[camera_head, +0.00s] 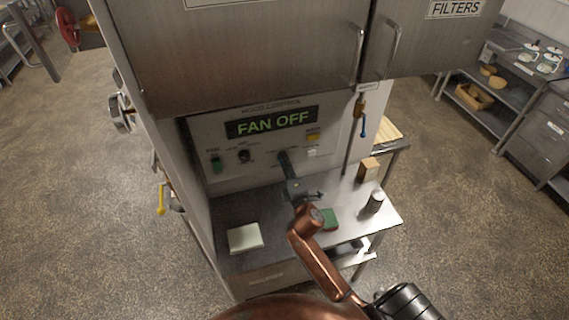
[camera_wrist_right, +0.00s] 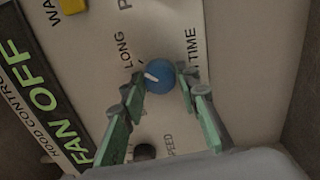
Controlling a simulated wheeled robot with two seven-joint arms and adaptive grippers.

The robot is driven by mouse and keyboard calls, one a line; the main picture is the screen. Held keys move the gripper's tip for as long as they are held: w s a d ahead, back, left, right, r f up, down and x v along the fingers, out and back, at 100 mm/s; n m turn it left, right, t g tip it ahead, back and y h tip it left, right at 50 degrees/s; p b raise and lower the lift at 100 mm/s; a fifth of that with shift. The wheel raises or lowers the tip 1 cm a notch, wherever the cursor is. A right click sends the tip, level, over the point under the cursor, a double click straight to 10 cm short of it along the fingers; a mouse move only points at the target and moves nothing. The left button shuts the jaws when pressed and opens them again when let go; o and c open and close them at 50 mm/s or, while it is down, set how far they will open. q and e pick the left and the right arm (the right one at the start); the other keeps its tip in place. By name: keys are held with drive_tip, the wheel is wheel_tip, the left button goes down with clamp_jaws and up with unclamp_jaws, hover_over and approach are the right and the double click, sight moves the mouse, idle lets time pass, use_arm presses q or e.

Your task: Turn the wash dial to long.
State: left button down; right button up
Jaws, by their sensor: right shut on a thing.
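The wash dial (camera_wrist_right: 161,74) is a round blue knob with a white pointer mark, on the pale control panel. In the right wrist view its mark points left and slightly up, toward the side where LONG is printed; I cannot tell whether it lines up exactly. TIME is printed on its other side. My right gripper (camera_wrist_right: 160,90) has its green-padded fingers on both sides of the dial and is shut on it. In the head view my right gripper (camera_head: 285,162) reaches the panel and hides the dial. My left gripper is not in view.
A FAN OFF display (camera_head: 272,122) sits above the controls. A green switch (camera_head: 216,163) and a black knob (camera_head: 244,156) are left of my gripper.

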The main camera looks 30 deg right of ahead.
drive_tip(key=shift+m, duration=0.5)
drive_tip(key=o, duration=1.2)
drive_tip(key=shift+c, duration=0.2)
drive_tip(key=v, duration=1.2)
drive_tip(key=shift+d+f, duration=0.1)
drive_tip(key=shift+d, duration=0.05)
